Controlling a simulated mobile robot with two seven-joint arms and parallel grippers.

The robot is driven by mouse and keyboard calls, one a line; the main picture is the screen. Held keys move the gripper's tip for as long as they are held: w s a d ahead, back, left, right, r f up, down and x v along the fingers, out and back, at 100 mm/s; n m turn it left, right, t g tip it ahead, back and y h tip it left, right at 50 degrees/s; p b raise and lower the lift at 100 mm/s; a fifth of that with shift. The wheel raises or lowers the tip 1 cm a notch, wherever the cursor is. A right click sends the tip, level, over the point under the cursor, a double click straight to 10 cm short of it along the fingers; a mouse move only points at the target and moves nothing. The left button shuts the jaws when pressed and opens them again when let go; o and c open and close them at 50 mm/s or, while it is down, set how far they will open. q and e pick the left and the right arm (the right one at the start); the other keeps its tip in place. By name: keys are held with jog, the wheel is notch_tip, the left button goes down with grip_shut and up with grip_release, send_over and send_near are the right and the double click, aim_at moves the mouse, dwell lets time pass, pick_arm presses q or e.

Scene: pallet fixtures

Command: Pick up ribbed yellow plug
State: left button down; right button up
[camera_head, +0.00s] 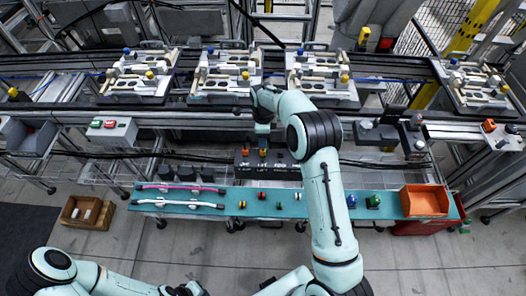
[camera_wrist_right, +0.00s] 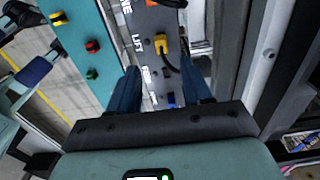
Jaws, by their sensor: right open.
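A yellow plug (camera_wrist_right: 160,43) with a dark cable stands on the dark labelled panel in the right wrist view, by the word LIFT. In the head view this yellow plug (camera_head: 263,153) shows just below my right gripper (camera_head: 263,139). Ribs are too small to make out. My right gripper (camera_wrist_right: 160,88) is open, its dark fingers spread over the panel with nothing between them. The plug lies beyond the fingertips, apart from them. Another small yellow piece (camera_head: 242,204) lies on the teal bench. My left gripper (camera_head: 190,288) is low in the head view, its jaws unclear.
The teal bench (camera_head: 330,209) holds small red, green and blue parts, with an orange bin (camera_head: 425,201) at its right end. White fixtures on pallets (camera_head: 228,72) line the conveyor behind. An orange piece (camera_head: 245,153) sits beside the plug on the panel.

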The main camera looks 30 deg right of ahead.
aim_at(263, 150)
notch_tip(263, 150, down, 9)
jog(key=shift+w+d+r+p, duration=0.1)
jog(key=shift+w+r+p, duration=0.05)
jog(key=shift+p, duration=0.15)
grip_shut()
